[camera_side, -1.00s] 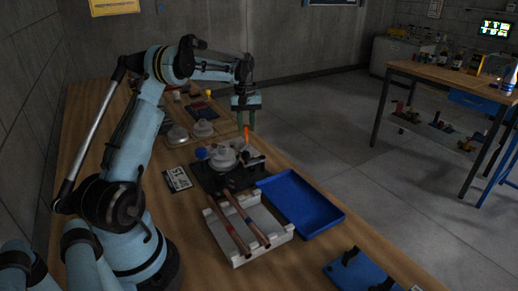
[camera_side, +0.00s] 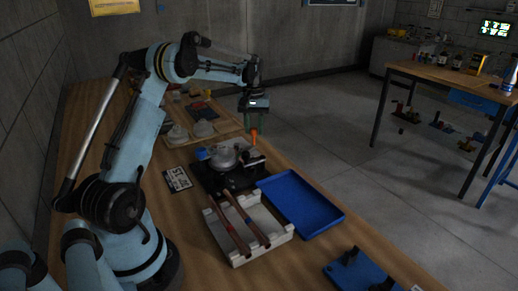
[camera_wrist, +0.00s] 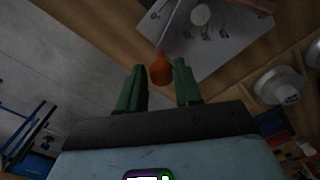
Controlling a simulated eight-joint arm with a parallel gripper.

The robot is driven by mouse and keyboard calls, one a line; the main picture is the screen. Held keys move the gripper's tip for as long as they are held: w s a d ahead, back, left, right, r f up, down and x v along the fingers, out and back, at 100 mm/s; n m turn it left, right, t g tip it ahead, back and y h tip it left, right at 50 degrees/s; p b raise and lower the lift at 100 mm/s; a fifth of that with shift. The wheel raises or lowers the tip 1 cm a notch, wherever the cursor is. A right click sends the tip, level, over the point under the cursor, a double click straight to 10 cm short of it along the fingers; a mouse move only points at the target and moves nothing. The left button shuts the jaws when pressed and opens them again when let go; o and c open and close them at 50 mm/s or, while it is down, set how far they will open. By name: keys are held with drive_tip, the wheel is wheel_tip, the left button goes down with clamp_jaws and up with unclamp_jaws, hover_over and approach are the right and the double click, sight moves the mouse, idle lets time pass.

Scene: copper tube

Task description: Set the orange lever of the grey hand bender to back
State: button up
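The grey hand bender (camera_side: 223,157) sits on a dark base on the bench in the side view. Its orange lever (camera_side: 254,137) stands up at the bender's far right, just below my gripper (camera_side: 254,124). In the wrist view the orange lever grip (camera_wrist: 161,70) shows in the gap between the two green fingers of my gripper (camera_wrist: 160,72), with a thin rod running up from it. The fingers are apart, one on each side of the grip. I cannot tell whether either finger touches it.
A white rack with copper tubes (camera_side: 236,253) and a blue tray (camera_side: 299,203) stand nearer the side camera. A blue fixture (camera_side: 345,271) is at the front right. A label card (camera_side: 177,179) lies left of the bender. Open floor lies beyond the bench edge.

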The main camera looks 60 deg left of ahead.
drive_tip(key=o, duration=0.4)
wheel_tip(320, 180, up, 12)
drive_tip(key=shift+r, duration=0.1)
idle(0.5)
drive_tip(key=shift+d, duration=0.15)
drive_tip(key=s+d+r+m+t+y, duration=0.1)
drive_tip(key=s+d+r+m+t, duration=0.15)
drive_tip(key=d, duration=0.55)
drive_tip(key=s+d+r+m+t, duration=0.1)
drive_tip(key=d+m, duration=0.2)
drive_tip(key=d, duration=0.6)
drive_tip(key=s+d+f+m+t, duration=0.1)
drive_tip(key=s+d+f, duration=0.1)
drive_tip(key=s+d, duration=0.1)
drive_tip(key=s+d+f+m+t, duration=0.1)
drive_tip(key=s+d+f+m, duration=0.1)
drive_tip(key=s+d+f, duration=0.1)
drive_tip(key=s+d+f+m+t+h, duration=0.1)
drive_tip(key=s+d+f+m, duration=0.1)
drive_tip(key=d, duration=0.4)
drive_tip(key=shift+s+d+f+t, duration=0.1)
drive_tip(key=shift+s+f+t, duration=0.1)
drive_tip(key=shift+s+f, duration=0.3)
drive_tip(key=shift+s+d+f+t, duration=0.1)
drive_tip(key=shift+s+f+t, duration=0.05)
drive_tip(key=shift+s, duration=0.55)
